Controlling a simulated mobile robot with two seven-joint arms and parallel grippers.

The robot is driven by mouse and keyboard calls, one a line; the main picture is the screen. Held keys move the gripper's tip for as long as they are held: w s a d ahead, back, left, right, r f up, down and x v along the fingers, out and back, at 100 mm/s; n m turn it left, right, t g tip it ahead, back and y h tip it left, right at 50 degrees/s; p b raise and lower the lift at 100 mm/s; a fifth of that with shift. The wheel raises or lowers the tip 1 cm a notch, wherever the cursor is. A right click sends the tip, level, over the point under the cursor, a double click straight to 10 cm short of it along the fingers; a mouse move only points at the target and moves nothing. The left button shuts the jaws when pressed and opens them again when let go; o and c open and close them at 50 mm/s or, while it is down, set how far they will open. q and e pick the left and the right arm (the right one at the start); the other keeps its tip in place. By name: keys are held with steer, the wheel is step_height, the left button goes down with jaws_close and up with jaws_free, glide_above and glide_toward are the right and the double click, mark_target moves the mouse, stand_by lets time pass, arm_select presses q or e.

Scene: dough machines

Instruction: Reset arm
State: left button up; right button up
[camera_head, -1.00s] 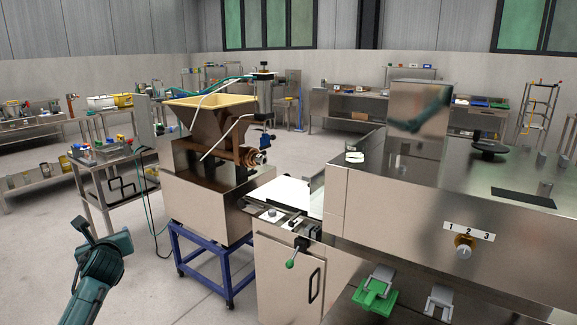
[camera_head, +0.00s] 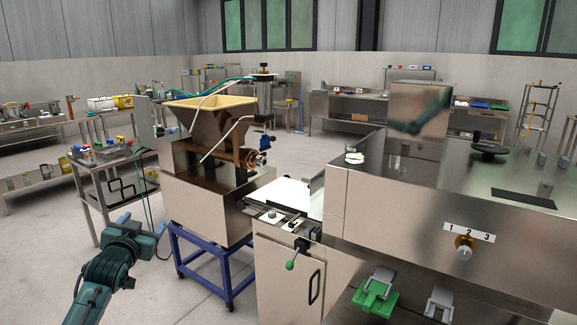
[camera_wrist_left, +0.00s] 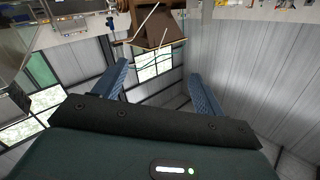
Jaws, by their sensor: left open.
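My left gripper (camera_head: 143,231) is at the lower left of the head view, in free space in front of the blue-framed hopper machine and apart from it. In the left wrist view its two blue fingers (camera_wrist_left: 158,84) are spread with nothing between them. The wrist view looks towards the windows and wall and appears upside down. The left forearm comes in from the bottom left. My right gripper is in neither view.
A hopper machine (camera_head: 205,190) on a blue wheeled frame stands at centre left. A steel machine (camera_head: 400,205) with a dial fills the right. A metal cart (camera_head: 118,185) stands left, behind my left gripper. Open floor (camera_head: 40,250) lies at the lower left.

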arm_select(q)
steer(key=s+d+f+m+g+h, duration=0.1)
steer(key=s+d+f, duration=0.35)
steer(key=f, duration=0.25)
steer(key=s+d+f+g+h, duration=0.1)
steer(key=s+d+f, duration=0.2)
steer(key=s+f, duration=0.3)
steer(key=s+d+f+g+h, duration=0.1)
steer(key=s+d+f, duration=0.3)
steer(key=s, duration=0.5)
steer(key=s+d+f+g+h, duration=0.1)
steer(key=s+d+f, duration=0.4)
steer(key=s, duration=0.5)
steer(key=s+d+f+g+h, duration=0.1)
steer(key=s+d+f, duration=0.3)
steer(key=s, duration=0.6)
steer(key=shift+d+f+g, duration=0.2)
steer(key=shift+d+g, duration=0.2)
steer(key=shift+g, duration=0.5)
